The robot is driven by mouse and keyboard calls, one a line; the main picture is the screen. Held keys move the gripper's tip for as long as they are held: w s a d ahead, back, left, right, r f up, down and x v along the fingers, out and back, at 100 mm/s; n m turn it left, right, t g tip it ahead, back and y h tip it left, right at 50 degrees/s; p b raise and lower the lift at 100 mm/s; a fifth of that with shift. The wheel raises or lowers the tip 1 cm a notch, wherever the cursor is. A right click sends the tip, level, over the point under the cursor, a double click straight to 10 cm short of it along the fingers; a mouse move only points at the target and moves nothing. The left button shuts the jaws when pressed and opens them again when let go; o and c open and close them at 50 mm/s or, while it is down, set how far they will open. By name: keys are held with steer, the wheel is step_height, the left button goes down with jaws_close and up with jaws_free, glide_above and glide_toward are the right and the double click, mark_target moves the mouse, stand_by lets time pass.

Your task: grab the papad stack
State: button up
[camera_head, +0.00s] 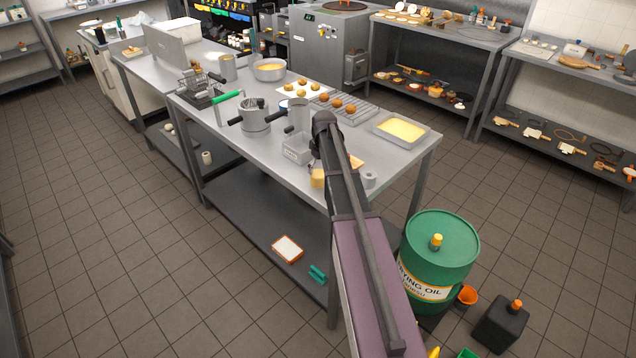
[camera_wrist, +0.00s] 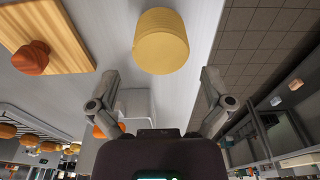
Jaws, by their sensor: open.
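The papad stack (camera_wrist: 162,42) is a pale yellow round stack with ridged sides. In the wrist view it stands on the grey metal table (camera_wrist: 105,15) near the table's edge. It also shows in the head view (camera_head: 317,179), just left of my arm. My gripper (camera_wrist: 160,78) is open and empty. Its two fingers are spread wide, to the left and right below the stack in the wrist view. The stack lies ahead of the fingertips and roughly centred between them, and I see no contact. In the head view my arm hides much of the gripper.
A wooden board (camera_wrist: 45,32) with an orange-brown lump (camera_wrist: 31,58) lies left of the stack in the wrist view. A grey box-like container (camera_head: 296,150) and a pot (camera_head: 255,119) stand nearby. A green oil drum (camera_head: 440,250) stands on the floor beside the table.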

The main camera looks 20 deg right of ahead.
mark_target(318, 173)
stand_by(0.4)
steer(key=shift+w+a+f+b, duration=0.1)
steer(key=shift+f+b, duration=1.2)
steer(key=shift+f, duration=0.05)
steer(key=shift+w+f+b, duration=0.1)
steer(key=shift+f+b, duration=1.2)
steer(key=c, duration=1)
steer(key=shift+r, duration=0.2)
step_height(318, 173, up, 10)
steer(key=p, duration=1)
steer(key=shift+f, duration=0.15)
